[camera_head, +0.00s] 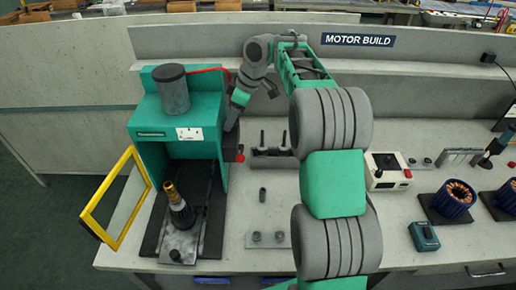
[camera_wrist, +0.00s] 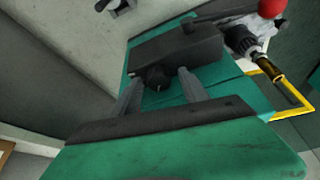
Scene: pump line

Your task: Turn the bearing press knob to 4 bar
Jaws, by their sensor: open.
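The bearing press (camera_head: 150,148) is the teal machine with a grey cylinder on top, at the left in the head view. Its dark round knob (camera_wrist: 156,78) shows in the wrist view, in front of a dark grey box (camera_wrist: 175,48) on the teal side. A small pale mark shows on the knob; its setting cannot be read. My gripper (camera_wrist: 159,74) is open, with one finger on each side of the knob; contact cannot be told. In the head view my gripper (camera_head: 232,120) is by the press's right side, and the knob is hidden.
A yellow guard frame (camera_head: 115,200) stands open at the press's left. A dark shaft with a brass tip (camera_head: 177,205) stands in front of the press.

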